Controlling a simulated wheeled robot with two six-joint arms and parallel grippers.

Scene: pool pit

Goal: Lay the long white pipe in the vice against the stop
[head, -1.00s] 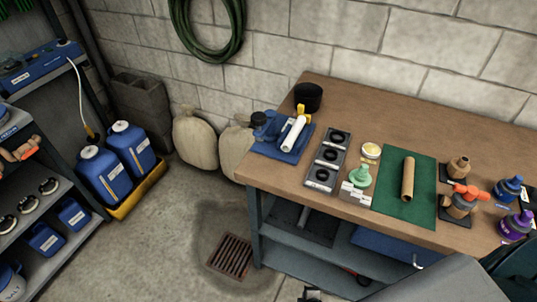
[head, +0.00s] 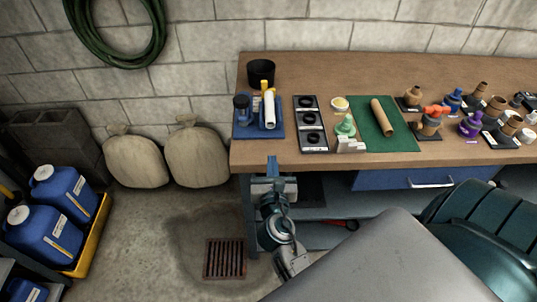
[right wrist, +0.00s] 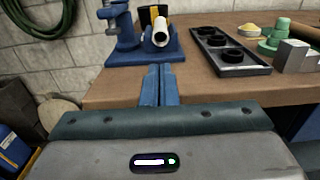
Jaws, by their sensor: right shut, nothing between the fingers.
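The white pipe (head: 269,108) lies on the blue vice (head: 245,131) at the bench's left end. It points toward the front edge, and its open near end shows in the right wrist view (right wrist: 161,36). A yellow part (head: 267,86) stands at the pipe's far end; whether they touch, I cannot tell. My right gripper (head: 272,160) is shut and empty, at the bench's front edge, on the near side of the vice and apart from the pipe. Its closed blue fingers also show in the right wrist view (right wrist: 158,72). My left gripper is out of view.
A black tub (head: 261,72) stands behind the vice.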

